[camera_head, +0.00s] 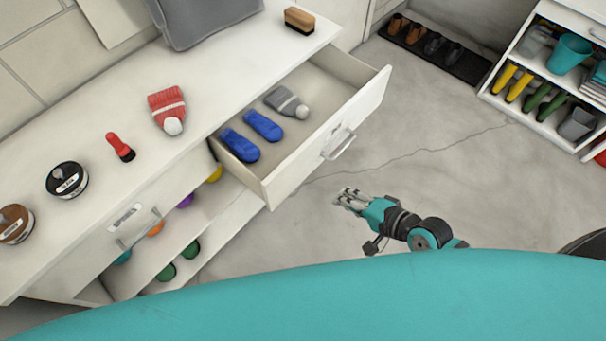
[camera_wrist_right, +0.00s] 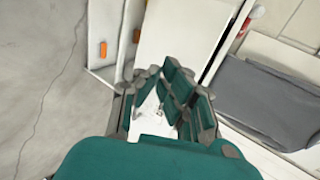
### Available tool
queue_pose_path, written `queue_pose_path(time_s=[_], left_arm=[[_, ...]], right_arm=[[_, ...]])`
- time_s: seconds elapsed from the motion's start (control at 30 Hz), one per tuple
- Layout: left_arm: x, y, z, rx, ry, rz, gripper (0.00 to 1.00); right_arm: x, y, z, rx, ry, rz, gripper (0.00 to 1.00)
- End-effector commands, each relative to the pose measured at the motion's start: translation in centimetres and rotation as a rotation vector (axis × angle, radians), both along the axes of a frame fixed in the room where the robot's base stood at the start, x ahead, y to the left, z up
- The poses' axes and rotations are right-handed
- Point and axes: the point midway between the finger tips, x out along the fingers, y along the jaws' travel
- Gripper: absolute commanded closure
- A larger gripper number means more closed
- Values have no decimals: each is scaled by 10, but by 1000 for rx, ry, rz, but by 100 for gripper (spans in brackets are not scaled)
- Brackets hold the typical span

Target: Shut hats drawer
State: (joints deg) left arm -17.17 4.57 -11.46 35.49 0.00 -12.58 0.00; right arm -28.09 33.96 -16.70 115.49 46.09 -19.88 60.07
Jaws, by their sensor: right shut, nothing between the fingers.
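The open drawer (camera_head: 366,108) is pulled out of the white cabinet. It holds a grey hat (camera_head: 287,102) with a pompom and two blue mitten-like items (camera_head: 252,134). Its front carries a metal handle (camera_head: 338,141); I cannot read its label. My right gripper (camera_head: 345,200) is in front of the cabinet, apart from the handle and below it in the picture. Its fingers are shut and empty. In the right wrist view, my right gripper (camera_wrist_right: 172,92) shows before white surfaces. My left gripper is not in view.
The cabinet top (camera_head: 215,105) bears a red hat (camera_head: 167,108), a red brush (camera_head: 120,146), round tins (camera_head: 67,180), a wooden brush (camera_head: 299,20) and a grey bag (camera_head: 205,18). Another handled drawer front (camera_head: 150,205) is below. Floor is clear right of the open drawer.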

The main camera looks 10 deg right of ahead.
Motion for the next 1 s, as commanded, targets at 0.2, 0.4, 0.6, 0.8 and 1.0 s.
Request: queue_pose_path(time_s=[0.2,0.4,0.6,0.8,1.0], left_arm=[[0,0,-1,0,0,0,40],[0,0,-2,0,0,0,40],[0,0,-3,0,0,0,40],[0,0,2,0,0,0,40],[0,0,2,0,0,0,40]], right_arm=[[16,14,-7,13,-2,-2,100],[45,36,-28,13,-3,-1,100],[73,58,-47,9,-4,1,100],[93,74,-46,9,-2,0,100],[100,79,-46,9,-1,1,100]])
